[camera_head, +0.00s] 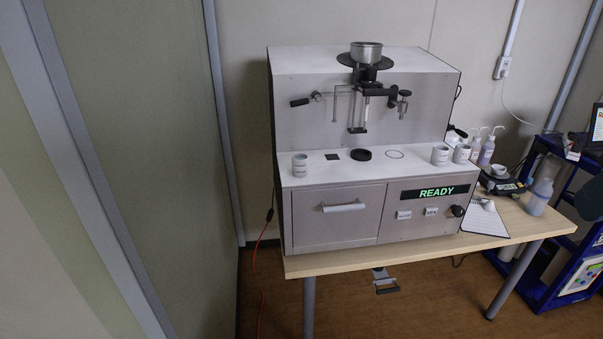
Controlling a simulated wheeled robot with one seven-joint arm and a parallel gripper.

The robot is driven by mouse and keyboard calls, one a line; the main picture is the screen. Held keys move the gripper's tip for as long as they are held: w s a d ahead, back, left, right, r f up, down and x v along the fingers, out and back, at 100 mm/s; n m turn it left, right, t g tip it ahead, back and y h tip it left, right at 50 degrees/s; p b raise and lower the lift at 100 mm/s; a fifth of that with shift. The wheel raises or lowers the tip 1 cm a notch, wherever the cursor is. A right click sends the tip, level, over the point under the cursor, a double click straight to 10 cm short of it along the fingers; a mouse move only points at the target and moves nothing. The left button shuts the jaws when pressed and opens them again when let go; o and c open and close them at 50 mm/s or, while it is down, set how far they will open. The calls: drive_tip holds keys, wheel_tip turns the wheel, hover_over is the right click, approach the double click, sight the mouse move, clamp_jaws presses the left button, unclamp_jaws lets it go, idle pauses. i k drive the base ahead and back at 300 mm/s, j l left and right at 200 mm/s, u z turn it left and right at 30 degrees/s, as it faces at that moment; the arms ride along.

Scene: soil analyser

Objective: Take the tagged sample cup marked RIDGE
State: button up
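Three small pale grey cups with dark label markings stand upright on the analyser's front shelf. One cup (300,166) is alone at the left end. Two cups, the nearer-left one (440,156) and the one beside it (461,154), stand close together at the right end. The lettering is too small to read, so I cannot tell which cup is marked RIDGE. The soil analyser (340,180) is a grey metal box on the table, with its display (436,193) reading READY.
A black disc (362,154) and a dark square lie mid-shelf, below a metal funnel (367,51) and clamp. A clipboard (485,215), bottles and a small device crowd the table's right side. A blue cart (560,250) stands right. A grey-black item (384,280) shows below the table's front edge.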

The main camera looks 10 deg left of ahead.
sight(300, 161)
drive_tip(key=i+l+u, duration=0.35)
drive_tip(key=l, duration=0.65)
drive_tip(key=i+l+u, duration=0.1)
drive_tip(key=l+u, duration=0.2)
drive_tip(key=l, duration=0.75)
drive_tip(key=l+u, duration=0.35)
drive_tip(key=l, duration=0.75)
drive_tip(key=i+j+u, duration=0.15)
drive_tip(key=j, duration=0.4)
drive_tip(key=i+j+u, duration=0.15)
drive_tip(key=i+j, duration=0.15)
drive_tip(key=j, duration=0.2)
drive_tip(key=i+j+u, duration=0.2)
drive_tip(key=j, duration=0.3)
drive_tip(key=i+j+u, duration=0.15)
drive_tip(key=i+j, duration=0.25)
